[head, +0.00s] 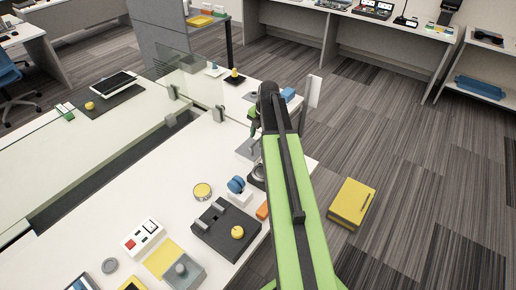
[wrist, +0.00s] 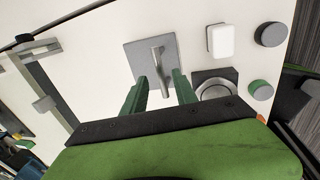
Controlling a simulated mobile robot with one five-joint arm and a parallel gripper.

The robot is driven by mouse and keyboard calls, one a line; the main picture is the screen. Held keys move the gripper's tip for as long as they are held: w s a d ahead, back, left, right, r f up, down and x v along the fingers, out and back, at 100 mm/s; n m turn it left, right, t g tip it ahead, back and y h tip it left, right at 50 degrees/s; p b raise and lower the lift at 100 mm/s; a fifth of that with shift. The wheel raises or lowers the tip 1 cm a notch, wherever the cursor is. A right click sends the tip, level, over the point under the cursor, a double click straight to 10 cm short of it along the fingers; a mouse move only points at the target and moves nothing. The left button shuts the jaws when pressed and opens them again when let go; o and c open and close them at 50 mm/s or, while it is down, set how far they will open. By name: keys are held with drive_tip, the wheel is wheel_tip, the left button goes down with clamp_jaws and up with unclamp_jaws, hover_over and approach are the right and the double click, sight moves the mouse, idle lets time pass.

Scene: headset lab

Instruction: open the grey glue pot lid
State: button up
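A grey square plate with a raised grey bar handle (wrist: 138,55) lies on the white table, ahead of my gripper in the wrist view. It may be the glue pot lid, but I cannot tell for sure. In the head view part of a grey plate (head: 246,150) shows beside my arm. My gripper (wrist: 161,78) is open, its two green fingers apart on either side of the handle's near end. I cannot tell whether they touch it. A round grey ring-shaped piece in a dark square base (wrist: 214,90) sits just right of the fingers.
In the wrist view a white block (wrist: 217,39), a dark grey cylinder (wrist: 270,34) and a green-topped disc (wrist: 261,90) stand at the right. In the head view a black tray (head: 215,232) and a blue-topped item (head: 236,184) stand nearer. A yellow box (head: 351,203) is on the floor.

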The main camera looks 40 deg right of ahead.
wheel_tip(320, 180, down, 2)
drive_tip(key=shift+w+b, duration=0.15)
drive_tip(key=shift+b, duration=0.25)
drive_tip(key=shift+r, duration=0.1)
drive_tip(key=shift+c, duration=0.2)
clamp_jaws()
idle(0.7)
